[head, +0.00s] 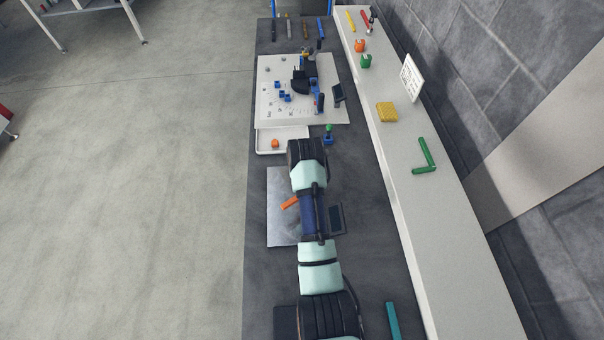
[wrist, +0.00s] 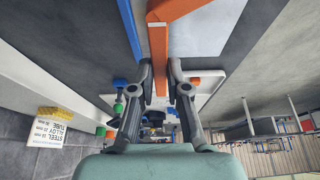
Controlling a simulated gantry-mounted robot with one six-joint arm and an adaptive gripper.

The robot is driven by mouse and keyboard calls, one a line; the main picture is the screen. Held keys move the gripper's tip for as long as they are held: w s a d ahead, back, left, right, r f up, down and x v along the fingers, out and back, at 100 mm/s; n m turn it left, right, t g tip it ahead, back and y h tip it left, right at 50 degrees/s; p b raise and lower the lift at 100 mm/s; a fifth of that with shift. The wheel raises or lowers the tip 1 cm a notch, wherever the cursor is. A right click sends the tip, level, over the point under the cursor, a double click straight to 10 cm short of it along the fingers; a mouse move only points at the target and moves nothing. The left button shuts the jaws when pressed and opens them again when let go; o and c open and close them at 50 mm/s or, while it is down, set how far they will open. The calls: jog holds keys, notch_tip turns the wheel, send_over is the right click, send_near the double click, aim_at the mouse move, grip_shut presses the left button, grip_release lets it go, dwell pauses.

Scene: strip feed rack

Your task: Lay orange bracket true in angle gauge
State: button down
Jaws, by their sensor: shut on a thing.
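An orange bracket (wrist: 158,45), L-shaped, is between the fingertips of my gripper (wrist: 160,75) in the wrist view. The fingers are shut on its long leg, and its corner and other leg show at the top edge. In the head view, one end of the bracket (head: 290,203) sticks out left of my arm, over a grey metal plate (head: 281,232). My arm hides the gripper and the rest of the bracket there. A blue bar (wrist: 130,28) runs left of the bracket in the wrist view. I cannot tell for sure which part is the angle gauge.
A white board (head: 270,75) with a bending device and blue blocks stands farther up the dark bench. A white tray (head: 264,143) holds an orange piece. On the right ledge lie a green bracket (head: 427,160) and a yellow block (head: 387,112). A teal bar (head: 393,320) lies at the near right.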

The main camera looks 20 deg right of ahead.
jog(key=shift+f+b, duration=2.1)
jog(key=shift+f, duration=1.75)
jog(key=c, duration=1.1)
grip_release()
jog(key=v, duration=1.2)
jog(key=shift+s, duration=0.1)
